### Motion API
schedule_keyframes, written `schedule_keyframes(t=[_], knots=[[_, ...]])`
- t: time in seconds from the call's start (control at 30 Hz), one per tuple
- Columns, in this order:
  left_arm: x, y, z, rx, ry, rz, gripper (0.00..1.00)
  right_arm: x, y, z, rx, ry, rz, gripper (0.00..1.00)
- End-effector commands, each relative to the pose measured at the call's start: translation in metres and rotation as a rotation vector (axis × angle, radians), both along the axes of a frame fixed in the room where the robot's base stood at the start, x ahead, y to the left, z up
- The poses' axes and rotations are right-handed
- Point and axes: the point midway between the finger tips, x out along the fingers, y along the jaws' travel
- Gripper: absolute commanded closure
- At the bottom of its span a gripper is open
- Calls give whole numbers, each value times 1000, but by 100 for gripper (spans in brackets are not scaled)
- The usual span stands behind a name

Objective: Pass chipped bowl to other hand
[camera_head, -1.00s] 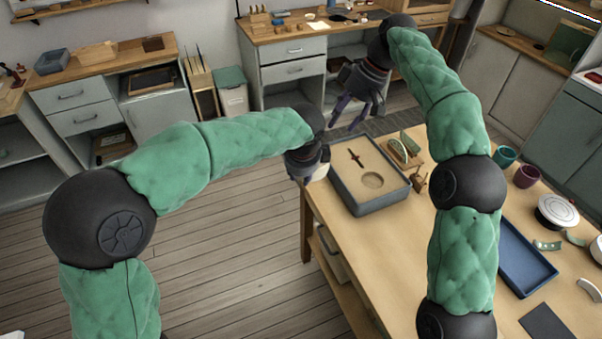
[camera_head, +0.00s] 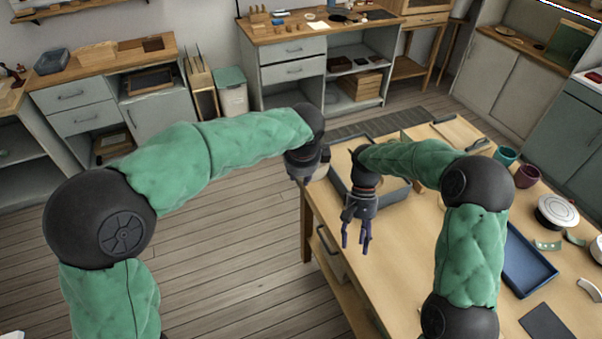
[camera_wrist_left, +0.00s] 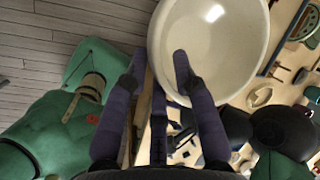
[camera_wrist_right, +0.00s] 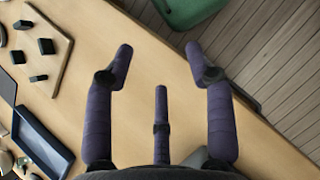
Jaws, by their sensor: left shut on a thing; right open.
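The chipped bowl (camera_wrist_left: 225,40) is cream and glossy inside, seen large in the left wrist view. My left gripper (camera_wrist_left: 159,66) is shut on its rim, one finger inside the bowl and one outside. In the head view my left gripper (camera_head: 303,168) is at the table's left edge, and only a pale sliver of bowl (camera_head: 321,172) shows beside it. I cannot make out the chip. My right gripper (camera_head: 357,238) is open and empty, pointing down over the table's left part, apart from the bowl. Its spread fingers show in the right wrist view (camera_wrist_right: 158,62).
The worktable (camera_head: 400,260) has clear wood in front of my right gripper. A blue tray (camera_head: 527,262), cups (camera_head: 525,175) and a round white-topped container (camera_head: 557,210) stand to the right.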

Motion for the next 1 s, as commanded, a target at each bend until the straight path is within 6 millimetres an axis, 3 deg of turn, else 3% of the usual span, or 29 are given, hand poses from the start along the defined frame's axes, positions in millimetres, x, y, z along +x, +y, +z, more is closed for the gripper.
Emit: schedule_keyframes(t=[0.03,0.3,0.5,0.7,1.0], knots=[[0,0,1,-1,-2,1,100,-12,8,-20,29,3,18,45],[0,0,1,-1,-2,1,100,-56,60,-123,278,-143,126,45],[0,0,1,-1,-2,1,100,-90,78,-182,364,-288,128,45],[0,0,1,-1,-2,1,100,-123,78,-220,341,-426,33,45],[0,0,1,-1,-2,1,100,-151,67,-239,249,-567,-173,45]])
